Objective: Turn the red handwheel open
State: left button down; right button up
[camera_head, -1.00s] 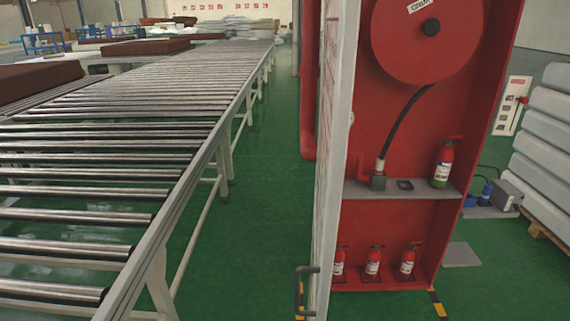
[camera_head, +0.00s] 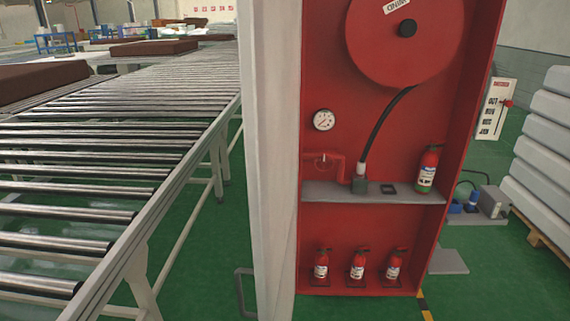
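A red cabinet (camera_head: 400,130) stands open, with its white door (camera_head: 270,170) seen nearly edge-on at its left. A red fitting (camera_head: 322,166) sits low on the left of the back panel, above the grey shelf (camera_head: 395,197). Its shape is blurred, so I cannot tell for sure whether it is the handwheel or how far it is turned. A round white gauge (camera_head: 323,120) is above it. A large red hose reel (camera_head: 404,40) is at the top, with a black hose running down to a grey nozzle (camera_head: 360,179). Neither gripper is in view.
A roller conveyor (camera_head: 130,135) fills the left side, with brown mattresses (camera_head: 40,82) on it. Several small extinguishers (camera_head: 426,169) stand in the cabinet. White stacked rolls (camera_head: 545,140) are at the right. Green floor (camera_head: 210,260) is clear between conveyor and door.

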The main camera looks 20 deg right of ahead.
aim_at(323, 162)
jog(key=i+l+u, duration=0.15)
jog(key=l, duration=0.35)
jog(key=l+z, duration=0.1)
jog(key=z, duration=0.25)
jog(key=i+z, duration=0.15)
jog(key=z, duration=0.2)
jog(key=i+z, duration=0.1)
jog(key=z, duration=0.2)
jog(key=l+u, duration=0.1)
jog(key=u, duration=0.5)
